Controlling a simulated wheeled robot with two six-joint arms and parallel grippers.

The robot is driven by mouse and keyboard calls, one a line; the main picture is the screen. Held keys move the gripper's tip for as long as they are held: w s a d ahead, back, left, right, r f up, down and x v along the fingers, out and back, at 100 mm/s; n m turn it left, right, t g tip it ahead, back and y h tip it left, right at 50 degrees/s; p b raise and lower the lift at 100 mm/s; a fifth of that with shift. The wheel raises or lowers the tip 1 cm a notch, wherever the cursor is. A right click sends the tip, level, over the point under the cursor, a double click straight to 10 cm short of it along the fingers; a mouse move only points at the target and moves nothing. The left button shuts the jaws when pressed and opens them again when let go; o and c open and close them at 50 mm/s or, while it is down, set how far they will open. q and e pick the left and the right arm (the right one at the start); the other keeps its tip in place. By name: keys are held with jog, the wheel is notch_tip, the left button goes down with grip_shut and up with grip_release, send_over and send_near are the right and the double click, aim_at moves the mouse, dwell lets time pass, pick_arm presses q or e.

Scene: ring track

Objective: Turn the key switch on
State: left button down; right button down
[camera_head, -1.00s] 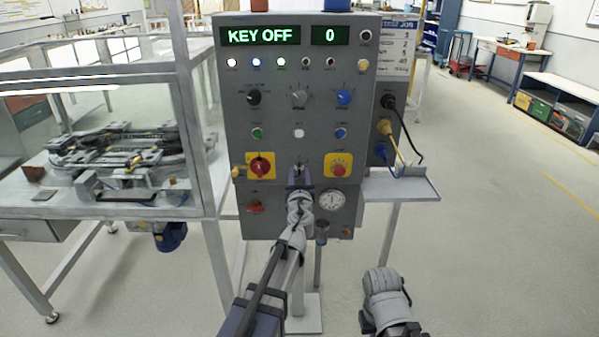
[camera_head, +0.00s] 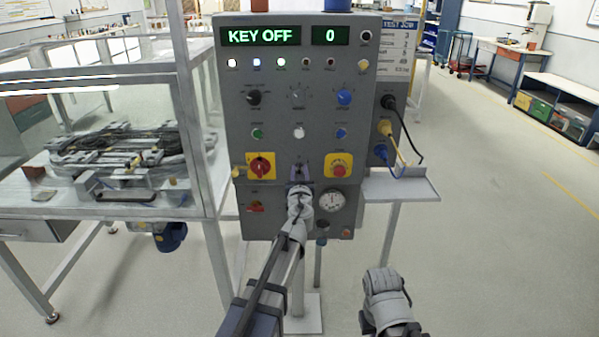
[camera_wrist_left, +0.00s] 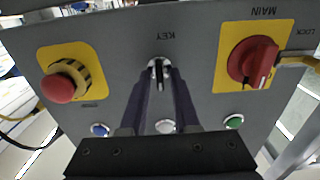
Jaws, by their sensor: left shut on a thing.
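The key switch (camera_wrist_left: 158,68) sits on the grey control panel (camera_head: 235,140) under the upside-down label KEY in the left wrist view. In the head view it is at the panel's lower middle, largely covered by my gripper. My left gripper (camera_wrist_left: 160,78) reaches the panel straight on. Its two dark fingers are shut on the key, one on each side. The display (camera_head: 262,36) reads KEY OFF, and the small display beside it (camera_head: 330,36) reads 0. My right arm shows at the lower right, away from the panel, and its fingers cannot be seen.
A red MAIN rotary switch (camera_wrist_left: 253,62) on a yellow plate and a red stop button (camera_wrist_left: 58,88) flank the key. Coloured push buttons (camera_head: 299,132) lie above it, a gauge (camera_head: 332,201) below right.

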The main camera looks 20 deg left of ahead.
pick_arm(q)
jog(key=shift+m, duration=0.3)
jog(key=m, duration=0.5)
jog(key=shift+d+m, duration=0.15)
jog(key=shift+m, duration=0.15)
jog(key=m, duration=0.5)
jog(key=shift+d+f+m, duration=0.1)
jog(key=shift+f+m, duration=0.05)
jog(key=shift+m, duration=0.15)
dwell(0.3)
jog(key=c, duration=0.9)
grip_release()
jog(key=shift+c, duration=0.2)
